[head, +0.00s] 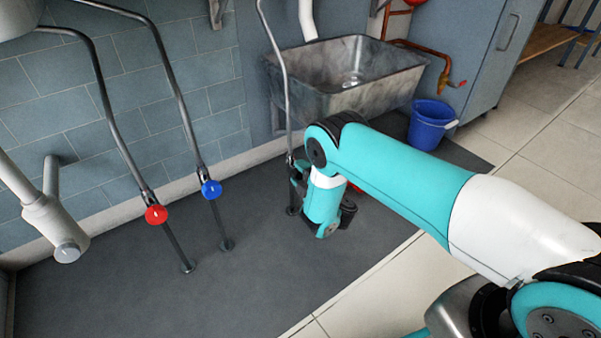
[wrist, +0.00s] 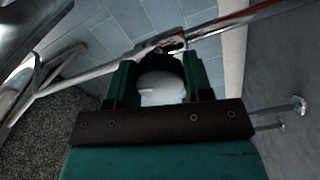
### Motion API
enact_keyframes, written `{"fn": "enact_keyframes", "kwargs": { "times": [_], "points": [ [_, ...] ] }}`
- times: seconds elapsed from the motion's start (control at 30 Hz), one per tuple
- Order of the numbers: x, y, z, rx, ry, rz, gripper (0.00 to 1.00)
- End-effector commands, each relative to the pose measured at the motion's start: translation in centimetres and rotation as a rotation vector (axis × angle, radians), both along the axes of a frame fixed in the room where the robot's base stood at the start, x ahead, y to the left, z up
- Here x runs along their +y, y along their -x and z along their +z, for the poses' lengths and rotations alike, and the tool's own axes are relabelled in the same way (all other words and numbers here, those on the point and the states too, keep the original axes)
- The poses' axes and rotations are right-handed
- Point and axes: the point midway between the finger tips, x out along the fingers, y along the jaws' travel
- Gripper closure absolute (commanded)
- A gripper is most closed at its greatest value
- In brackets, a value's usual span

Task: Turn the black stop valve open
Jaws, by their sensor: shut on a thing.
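My gripper (head: 299,178) is at the thin grey pipe under the sink, with its jaws mostly behind my arm in the head view. In the wrist view my gripper (wrist: 162,88) is shut on the round handle of the stop valve (wrist: 163,86). The handle's face looks pale grey there, with a small raised mark on its left side, and a dark edge shows behind it. Its pipe (wrist: 225,22) runs past behind the jaws. In the head view the handle is hidden, so its turned position is hard to tell.
A red valve (head: 156,214) and a blue valve (head: 211,189) sit on two pipes to the left. A stone sink (head: 345,95) is above and behind my gripper. A blue bucket (head: 430,125) stands to the right. The dark floor mat (head: 260,285) in front is clear.

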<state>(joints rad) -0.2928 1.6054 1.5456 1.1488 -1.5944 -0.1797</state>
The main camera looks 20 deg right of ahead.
Motion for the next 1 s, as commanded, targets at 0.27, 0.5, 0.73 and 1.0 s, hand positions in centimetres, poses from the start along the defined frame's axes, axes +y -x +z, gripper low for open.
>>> {"fn": "enact_keyframes", "kwargs": {
  "times": [0.27, 0.5, 0.73, 1.0],
  "points": [
    [-0.05, 0.03, -0.05, -0.033, 0.107, -0.002, 0.77],
    [-0.06, 0.02, -0.06, -0.043, 0.138, -0.002, 0.77],
    [-0.07, 0.02, -0.07, -0.044, 0.14, -0.002, 0.77],
    [-0.06, 0.01, -0.05, -0.044, 0.139, -0.002, 0.29]
  ]
}}
